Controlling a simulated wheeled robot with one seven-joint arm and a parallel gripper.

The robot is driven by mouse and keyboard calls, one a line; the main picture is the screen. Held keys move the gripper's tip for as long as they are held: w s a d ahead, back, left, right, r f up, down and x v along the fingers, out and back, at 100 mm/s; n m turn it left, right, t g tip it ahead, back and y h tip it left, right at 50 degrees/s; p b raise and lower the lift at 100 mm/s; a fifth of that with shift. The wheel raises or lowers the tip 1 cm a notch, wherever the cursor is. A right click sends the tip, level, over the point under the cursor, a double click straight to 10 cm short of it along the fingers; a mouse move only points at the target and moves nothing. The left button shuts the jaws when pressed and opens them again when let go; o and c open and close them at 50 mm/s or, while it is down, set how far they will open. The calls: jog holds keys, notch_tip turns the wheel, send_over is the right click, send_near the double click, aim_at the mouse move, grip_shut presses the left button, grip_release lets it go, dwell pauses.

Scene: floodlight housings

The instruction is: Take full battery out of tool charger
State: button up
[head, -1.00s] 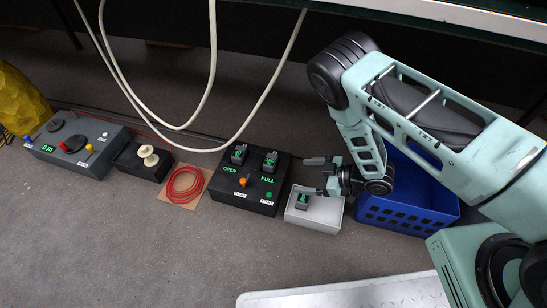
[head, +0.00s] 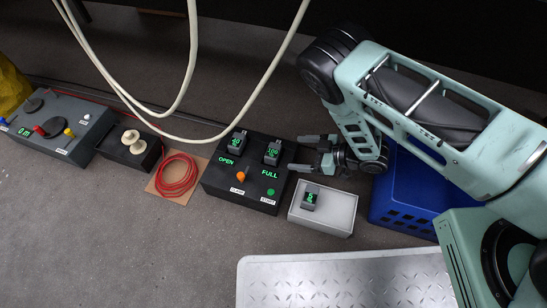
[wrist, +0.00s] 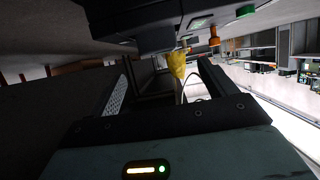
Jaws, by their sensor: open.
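The tool charger (head: 218,182) is a black box with lit green words OPEN and FULL. The right battery (head: 273,152), above FULL, shows a green readout that looks like 100. The left battery (head: 236,144) has a lower, less clear number. My gripper (head: 298,153) is open and empty just right of the right battery, its fingers pointing left at it, apart from it. In the wrist view my gripper (wrist: 166,78) shows open fingers, with a dark block, probably the battery (wrist: 155,39), ahead of them.
The charger has an orange clamp knob (head: 239,176) and a green start button (head: 271,192). A pale grey box (head: 335,215) holding another battery (head: 310,200) stands right of it, then a blue crate (head: 400,205). White cables (head: 190,60) hang above. Red coil (head: 178,176) lies left.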

aim_at(280, 152)
jog(key=b+x, duration=0.2)
jog(key=x, duration=0.3)
jog(key=shift+f, duration=0.1)
jog(key=b+x, duration=0.3)
jog(key=b, duration=0.1)
jog(key=shift+w+a+f, duration=0.15)
jog(key=shift+a+f, duration=0.05)
jog(key=shift+f, duration=0.15)
jog(key=shift+w+a+f+b, duration=0.1)
jog(key=shift+w+a+b, duration=0.15)
jog(key=shift+a+b, duration=0.25)
jog(key=shift+a, duration=0.1)
jog(key=c, duration=1.3)
